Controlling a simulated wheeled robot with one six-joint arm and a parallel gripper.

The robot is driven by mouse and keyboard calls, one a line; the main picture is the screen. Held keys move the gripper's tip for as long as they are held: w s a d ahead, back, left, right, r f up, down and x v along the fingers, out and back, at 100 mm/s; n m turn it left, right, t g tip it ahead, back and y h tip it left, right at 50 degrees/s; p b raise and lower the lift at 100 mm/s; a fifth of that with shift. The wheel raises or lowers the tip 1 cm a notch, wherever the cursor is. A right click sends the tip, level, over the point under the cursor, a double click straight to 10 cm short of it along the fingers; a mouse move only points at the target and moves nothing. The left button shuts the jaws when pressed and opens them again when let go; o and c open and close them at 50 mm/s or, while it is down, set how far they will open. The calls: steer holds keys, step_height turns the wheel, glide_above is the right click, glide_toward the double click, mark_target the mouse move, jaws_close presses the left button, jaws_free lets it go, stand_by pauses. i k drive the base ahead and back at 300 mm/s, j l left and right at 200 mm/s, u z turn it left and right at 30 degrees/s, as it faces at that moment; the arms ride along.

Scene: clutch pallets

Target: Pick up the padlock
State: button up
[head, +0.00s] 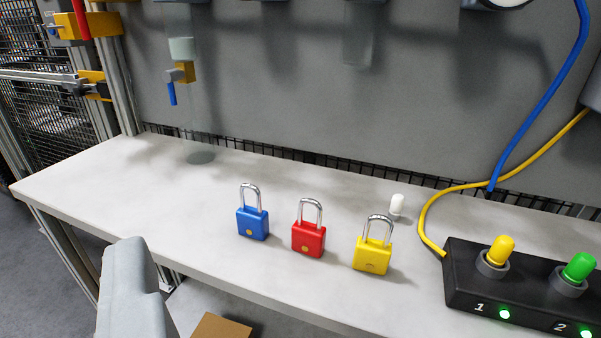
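Three padlocks stand upright in a row on the light grey workbench (130,190), each with a silver shackle. The blue padlock (252,223) is on the left, the red padlock (308,239) in the middle and the yellow padlock (372,256) on the right. They stand apart, with small gaps between them. A pale grey part of my own arm or gripper rises at the lower left, in front of the bench edge and apart from the padlocks. I cannot make out two fingertips, so whether my gripper is open or shut does not show.
A small white cylinder (397,204) stands behind the yellow padlock. A black box (465,285) with yellow and green plugs is at the right, with a yellow cable (425,222) beside it. A grey panel (330,120) rises behind.

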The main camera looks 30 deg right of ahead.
mark_target(371, 255)
steer(key=z, duration=0.9)
